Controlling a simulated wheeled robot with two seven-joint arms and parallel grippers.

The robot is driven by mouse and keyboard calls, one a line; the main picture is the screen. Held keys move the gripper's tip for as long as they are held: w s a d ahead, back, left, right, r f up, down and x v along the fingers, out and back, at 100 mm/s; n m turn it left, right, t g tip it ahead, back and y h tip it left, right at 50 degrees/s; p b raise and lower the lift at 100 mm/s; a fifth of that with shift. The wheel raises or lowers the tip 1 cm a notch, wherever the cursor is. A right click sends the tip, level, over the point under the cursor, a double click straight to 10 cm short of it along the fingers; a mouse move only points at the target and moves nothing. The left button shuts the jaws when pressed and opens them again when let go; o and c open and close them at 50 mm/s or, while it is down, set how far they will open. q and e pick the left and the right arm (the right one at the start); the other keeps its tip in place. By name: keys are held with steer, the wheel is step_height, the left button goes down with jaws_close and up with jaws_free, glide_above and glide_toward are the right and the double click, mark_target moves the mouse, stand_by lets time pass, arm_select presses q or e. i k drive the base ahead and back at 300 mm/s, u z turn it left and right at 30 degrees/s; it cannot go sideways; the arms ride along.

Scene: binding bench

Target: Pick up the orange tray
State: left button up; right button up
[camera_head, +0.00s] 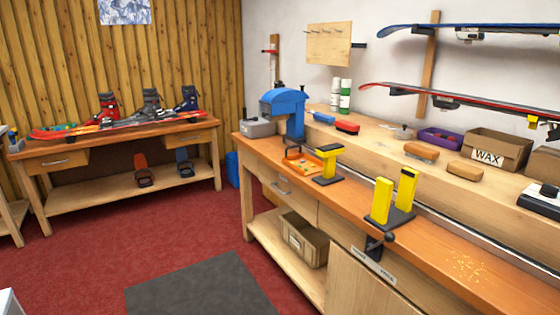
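A small orange tray (304,167) lies on the orange-topped workbench (269,153), near its left end and front edge. Small items too tiny to make out seem to lie in it, and a dark handle-like shape stands at its back. A yellow clamp post on a dark base (328,163) stands just right of it and partly hides its right side. Neither of my grippers shows in this view.
A blue machine (286,108) stands behind the tray. A double yellow clamp (393,200) stands further right on the bench. A beige bin (303,238) sits on the lower shelf. Red carpet in front is clear, with a grey mat (203,287).

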mark_target(304, 158)
steer(key=i, duration=1.15)
steer(key=u, duration=1.05)
steer(key=i, duration=1.5)
steer(key=z, duration=1.15)
